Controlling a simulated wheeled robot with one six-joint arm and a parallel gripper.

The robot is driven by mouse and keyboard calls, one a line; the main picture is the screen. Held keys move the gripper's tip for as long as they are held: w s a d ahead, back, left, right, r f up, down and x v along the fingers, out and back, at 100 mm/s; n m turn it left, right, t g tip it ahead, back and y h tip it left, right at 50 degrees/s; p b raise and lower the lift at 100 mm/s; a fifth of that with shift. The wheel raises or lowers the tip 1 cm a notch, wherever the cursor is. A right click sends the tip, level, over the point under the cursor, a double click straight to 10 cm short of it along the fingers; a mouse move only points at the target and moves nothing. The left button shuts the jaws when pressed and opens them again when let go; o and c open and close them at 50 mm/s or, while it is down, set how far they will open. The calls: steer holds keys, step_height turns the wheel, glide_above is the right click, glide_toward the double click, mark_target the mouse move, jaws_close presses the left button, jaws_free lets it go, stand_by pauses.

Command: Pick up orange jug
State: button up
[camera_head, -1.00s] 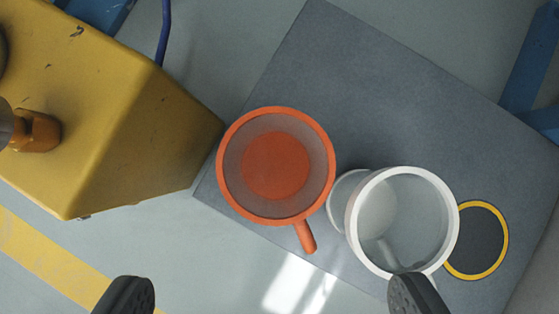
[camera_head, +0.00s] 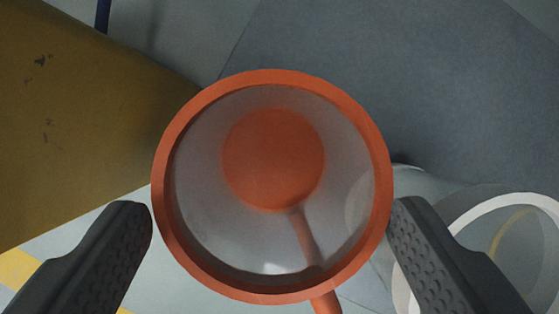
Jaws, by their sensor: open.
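The orange jug (camera_head: 272,78) stands upright in the middle of the camera view, seen from above. It has an orange rim, see-through walls, an orange bottom and a handle pointing toward the lower edge. My gripper (camera_head: 270,212) is open, with one dark finger on each side of the jug's rim. The left finger lies close to the rim's left edge and the right finger close to its right edge. I cannot tell whether either finger touches the jug, or how far down its wall they reach.
A see-through jug with a white rim (camera_head: 478,212) stands close on the right, partly behind my right finger. A yellow machine housing (camera_head: 75,110) fills the left side. A dark grey mat (camera_head: 420,80) is clear at the upper right.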

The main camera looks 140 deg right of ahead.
steer(key=shift+x, duration=2.35)
steer(key=shift+d, duration=0.1)
steer(key=c, duration=0.8)
steer(key=shift+r, duration=0.1)
